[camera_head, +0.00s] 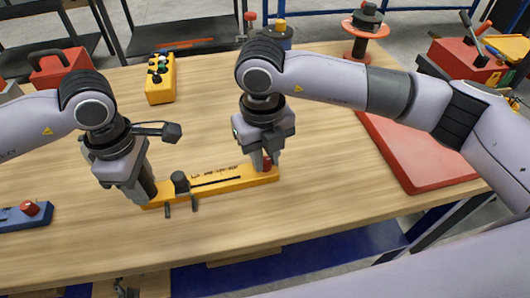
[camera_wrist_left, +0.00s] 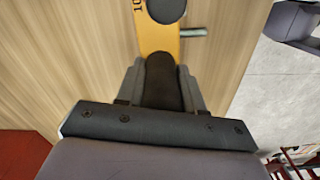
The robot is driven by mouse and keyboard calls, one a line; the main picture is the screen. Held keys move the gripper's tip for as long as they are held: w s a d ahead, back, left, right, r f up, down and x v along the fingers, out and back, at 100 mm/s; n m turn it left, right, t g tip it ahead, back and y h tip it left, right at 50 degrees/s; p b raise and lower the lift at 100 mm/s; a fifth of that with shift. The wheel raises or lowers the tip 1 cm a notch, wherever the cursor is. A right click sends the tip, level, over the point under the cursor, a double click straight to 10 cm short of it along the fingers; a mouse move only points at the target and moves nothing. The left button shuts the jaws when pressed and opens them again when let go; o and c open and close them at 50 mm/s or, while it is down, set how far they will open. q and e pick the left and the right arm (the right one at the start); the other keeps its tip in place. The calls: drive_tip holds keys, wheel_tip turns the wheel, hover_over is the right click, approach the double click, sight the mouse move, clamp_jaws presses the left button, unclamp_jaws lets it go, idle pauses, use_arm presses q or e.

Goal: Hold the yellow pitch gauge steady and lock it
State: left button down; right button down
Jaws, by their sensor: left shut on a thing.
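The yellow pitch gauge (camera_head: 225,182) lies flat near the table's front edge, with a dark slot, markings, a dark round knob (camera_head: 180,183) and short grey pins. My left gripper (camera_head: 146,190) is shut on the gauge's dark grip at its left end. The left wrist view shows that dark grip (camera_wrist_left: 162,80) between the fingers, with the yellow bar (camera_wrist_left: 158,38) beyond. My right gripper (camera_head: 266,162) points down at the gauge's right end, its fingers at a red knob (camera_head: 267,164) that they partly hide. I cannot tell whether they press on it.
A yellow control box (camera_head: 160,80) stands farther back. A blue block with a red knob (camera_head: 28,212) lies at the left. A red mat (camera_head: 410,150) covers the right side, and a red spool (camera_head: 366,27) stands behind. The wood between gauge and control box is clear.

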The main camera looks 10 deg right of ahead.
drive_tip(key=shift+n, duration=0.3)
drive_tip(key=n, duration=0.3)
drive_tip(key=shift+n, duration=0.4)
drive_tip(key=n, duration=1.3)
drive_tip(key=shift+d, duration=0.1)
drive_tip(key=shift+n, duration=0.3)
drive_tip(key=c, duration=0.9)
unclamp_jaws()
drive_tip(key=shift+c, duration=0.2)
